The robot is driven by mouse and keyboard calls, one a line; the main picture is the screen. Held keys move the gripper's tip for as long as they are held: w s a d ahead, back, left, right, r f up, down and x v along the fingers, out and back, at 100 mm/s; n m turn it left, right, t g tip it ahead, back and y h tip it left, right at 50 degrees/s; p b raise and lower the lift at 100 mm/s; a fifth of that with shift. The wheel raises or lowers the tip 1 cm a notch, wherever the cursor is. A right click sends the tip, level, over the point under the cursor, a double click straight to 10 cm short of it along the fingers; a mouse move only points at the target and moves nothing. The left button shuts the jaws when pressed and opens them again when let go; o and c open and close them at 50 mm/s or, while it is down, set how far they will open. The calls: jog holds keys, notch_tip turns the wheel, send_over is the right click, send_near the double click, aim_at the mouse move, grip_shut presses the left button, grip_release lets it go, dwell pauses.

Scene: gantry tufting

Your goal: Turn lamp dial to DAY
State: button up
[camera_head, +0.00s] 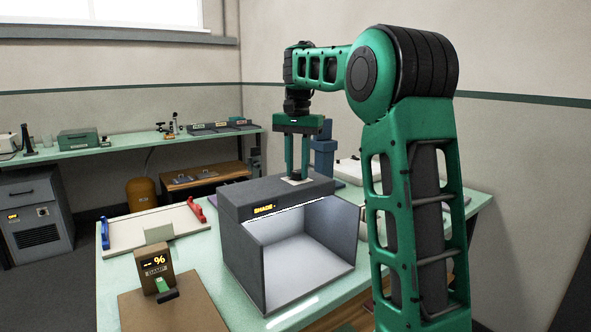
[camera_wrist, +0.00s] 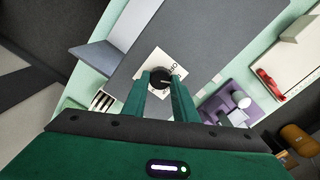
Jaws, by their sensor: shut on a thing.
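The lamp dial (camera_wrist: 159,75) is a small dark round knob on a white label plate (camera_wrist: 176,66) on top of the light booth. The plate's printed words are too small and partly covered to read. The light booth (camera_head: 232,205) is a grey box, open at the front with a pale lit interior. Its front display (camera_head: 264,209) reads "SHADE" in yellow. My gripper (camera_head: 297,178) points straight down onto the booth's top. In the wrist view my gripper (camera_wrist: 159,82) has its two green fingers shut on the dial, one on each side.
The booth stands on a pale green table (camera_head: 110,280). A small brown device with a "%" display (camera_head: 155,268) stands at front left on a brown board (camera_head: 185,310). A white board with blue and red clamps (camera_head: 150,228) lies behind it. A blue device (camera_head: 323,160) stands behind the booth.

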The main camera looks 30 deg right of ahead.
aim_at(296, 172)
jog(key=shift+w+a+r+m, duration=0.1)
jog(key=shift+a+m, duration=0.1)
jog(key=shift+m, duration=0.1)
dwell(0.4)
jog(key=o, duration=1.1)
jog(key=shift+c, duration=0.2)
jog(key=shift+d, duration=0.1)
notch_tip(296, 172, up, 11)
jog(key=shift+f, duration=0.2)
